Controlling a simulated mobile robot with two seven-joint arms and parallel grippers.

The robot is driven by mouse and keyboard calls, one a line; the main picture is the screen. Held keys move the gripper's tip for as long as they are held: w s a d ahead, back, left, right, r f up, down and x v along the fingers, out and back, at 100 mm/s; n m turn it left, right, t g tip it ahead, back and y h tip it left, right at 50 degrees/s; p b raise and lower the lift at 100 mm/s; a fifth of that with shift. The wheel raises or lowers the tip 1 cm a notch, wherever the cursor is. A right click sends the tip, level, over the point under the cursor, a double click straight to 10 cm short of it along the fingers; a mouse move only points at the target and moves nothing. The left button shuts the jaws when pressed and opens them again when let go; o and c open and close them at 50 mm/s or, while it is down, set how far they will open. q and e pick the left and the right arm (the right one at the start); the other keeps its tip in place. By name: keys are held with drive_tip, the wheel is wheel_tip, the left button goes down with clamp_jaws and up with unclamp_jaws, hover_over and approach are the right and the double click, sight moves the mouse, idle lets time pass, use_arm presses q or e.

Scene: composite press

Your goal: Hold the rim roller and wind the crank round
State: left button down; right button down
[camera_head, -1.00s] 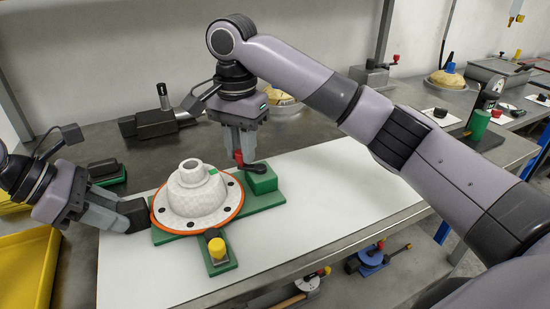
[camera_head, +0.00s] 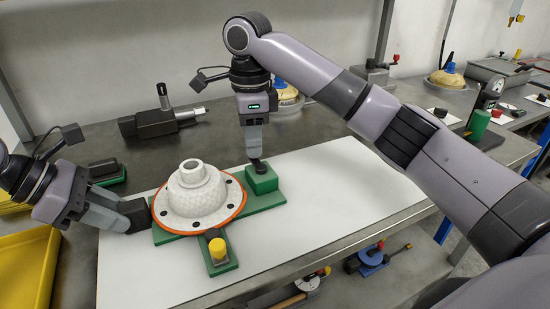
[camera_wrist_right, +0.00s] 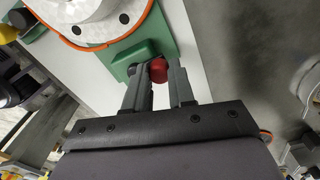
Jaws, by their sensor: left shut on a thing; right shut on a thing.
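The rim roller has a green base (camera_head: 161,236) and carries a white speckled dome (camera_head: 195,191) with an orange rim (camera_head: 240,208). Its green crank block (camera_head: 263,181) stands at the back right. My left gripper (camera_head: 136,214) is shut at the left of the rim roller, low beside the rim; its exact hold is hard to see. My right gripper (camera_head: 256,157) points down above the crank block. In the right wrist view its fingers are shut on the red crank knob (camera_wrist_right: 158,70). In the head view the gripper hides the knob.
A yellow-topped post (camera_head: 217,247) stands on the base's front arm. The white mat (camera_head: 340,195) is clear to the right. A yellow tray (camera_head: 25,265) lies at the left, and a dark vise-like tool (camera_head: 150,122) is behind.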

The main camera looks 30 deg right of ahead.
drive_tip(key=shift+d+m, duration=0.35)
drive_tip(key=shift+m, duration=0.25)
drive_tip(key=c, duration=0.9)
unclamp_jaws()
drive_tip(key=shift+o, duration=0.2)
drive_tip(key=shift+a, duration=0.1)
wheel_tip(320, 180, up, 12)
